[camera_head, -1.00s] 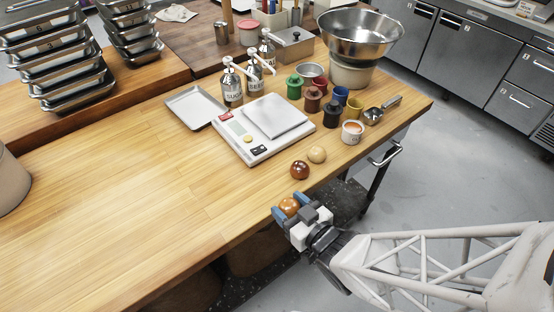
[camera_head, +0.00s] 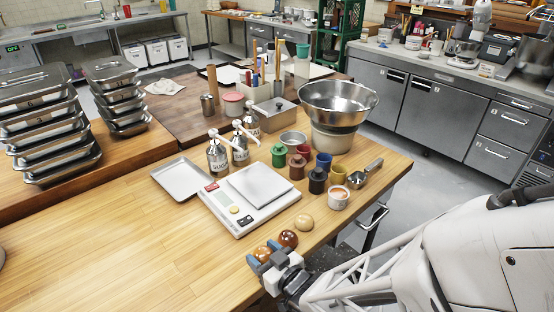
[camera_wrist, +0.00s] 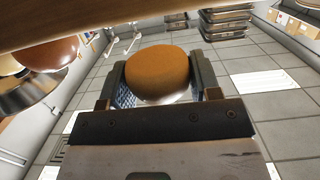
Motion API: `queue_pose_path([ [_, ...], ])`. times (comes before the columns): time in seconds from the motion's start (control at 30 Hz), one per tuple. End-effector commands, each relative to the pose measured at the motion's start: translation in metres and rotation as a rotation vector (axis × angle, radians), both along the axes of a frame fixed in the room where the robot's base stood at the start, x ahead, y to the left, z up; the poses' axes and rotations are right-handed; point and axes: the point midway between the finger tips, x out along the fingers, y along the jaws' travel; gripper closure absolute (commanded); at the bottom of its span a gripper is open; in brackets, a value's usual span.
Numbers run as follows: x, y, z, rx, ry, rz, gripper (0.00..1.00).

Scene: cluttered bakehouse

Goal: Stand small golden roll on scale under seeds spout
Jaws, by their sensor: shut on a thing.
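My gripper (camera_head: 268,262) is shut on a small golden-brown roll (camera_head: 262,253) at the table's front edge. In the wrist view the roll (camera_wrist: 157,72) sits between both fingers. The white scale (camera_head: 240,222) lies on the table, up and left of my gripper, and its square metal plate (camera_head: 262,186) is empty. Behind it stand three pump bottles: left (camera_head: 217,160), middle (camera_head: 240,155) and right (camera_head: 252,124). Their labels are too small to read surely, so I cannot tell which is seeds.
A dark brown roll (camera_head: 289,239) lies close beside the held one; a pale roll (camera_head: 304,222) is behind it. Several coloured pots, a white cup (camera_head: 338,198) and a metal scoop (camera_head: 364,173) stand right of the scale. An empty tray (camera_head: 181,180) lies left.

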Motion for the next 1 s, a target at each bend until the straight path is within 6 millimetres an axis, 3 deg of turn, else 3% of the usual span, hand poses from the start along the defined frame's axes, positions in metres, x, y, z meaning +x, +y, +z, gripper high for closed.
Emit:
queue_pose_path([
  [0.27, 0.016, 0.01, -0.002, 0.0, 0.0, 0.001, 0.56],
  [0.5, 0.015, 0.009, -0.03, 0.0, 0.0, 0.0, 0.56],
  [1.0, 0.015, 0.009, -0.036, 0.0, 0.001, 0.0, 0.56],
])
